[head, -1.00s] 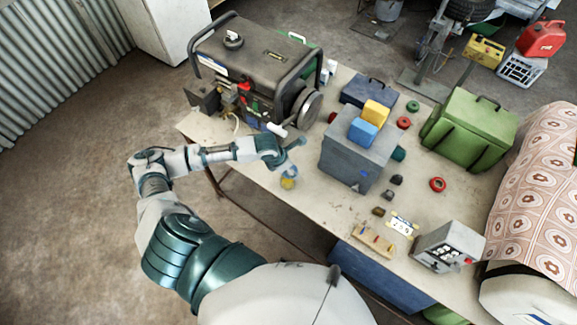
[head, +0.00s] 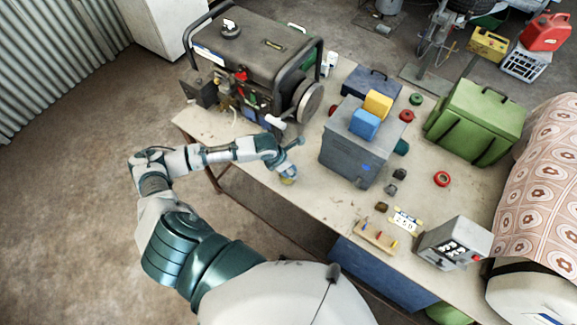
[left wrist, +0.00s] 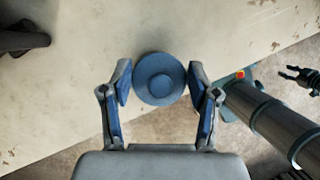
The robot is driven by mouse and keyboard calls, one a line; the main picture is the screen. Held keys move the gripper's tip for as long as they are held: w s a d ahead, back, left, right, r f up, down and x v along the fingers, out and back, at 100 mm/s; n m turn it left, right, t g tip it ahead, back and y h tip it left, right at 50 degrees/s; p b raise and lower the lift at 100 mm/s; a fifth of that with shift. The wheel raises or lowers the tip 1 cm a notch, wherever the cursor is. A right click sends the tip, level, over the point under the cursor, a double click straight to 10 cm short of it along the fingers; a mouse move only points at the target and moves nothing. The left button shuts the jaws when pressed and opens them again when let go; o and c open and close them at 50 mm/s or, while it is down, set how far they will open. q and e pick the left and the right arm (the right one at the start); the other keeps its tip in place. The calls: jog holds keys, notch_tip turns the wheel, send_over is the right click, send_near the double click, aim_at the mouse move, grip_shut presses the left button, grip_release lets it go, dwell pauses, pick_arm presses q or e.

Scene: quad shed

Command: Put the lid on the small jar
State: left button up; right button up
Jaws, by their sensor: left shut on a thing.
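A round blue lid (left wrist: 158,78) with a raised centre knob sits between the fingertips of my left gripper (left wrist: 160,84), which is shut on it. In the head view, my left gripper (head: 290,163) is low over the near left edge of the table. The small jar (head: 288,181), with something yellowish in it, stands right under the gripper. In the left wrist view the lid hides the jar, so I cannot tell whether they touch. My right gripper (left wrist: 299,79) shows small and dark at the right edge of that view, its fingers apart.
The workbench (head: 315,215) holds a generator (head: 255,60) behind my left arm. A grey box (head: 352,150) with blue and yellow blocks on it stands right of the jar. A green case (head: 475,120) and small parts lie farther right. The tabletop around the jar is clear.

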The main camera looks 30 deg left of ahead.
pick_arm(q)
jog(key=shift+a, duration=0.65)
jog(key=shift+a+f+p, duration=0.1)
jog(key=shift+a+p, duration=0.25)
jog(key=shift+a, duration=0.05)
jog(key=shift+d, duration=0.5)
jog(key=shift+p, duration=0.35)
pick_arm(e)
jog(key=shift+w+a+r, duration=0.15)
jog(key=shift+a+r, duration=0.55)
jog(key=shift+r, duration=0.05)
pick_arm(q)
jog(key=shift+d, duration=0.1)
pick_arm(e)
jog(key=shift+d, duration=0.15)
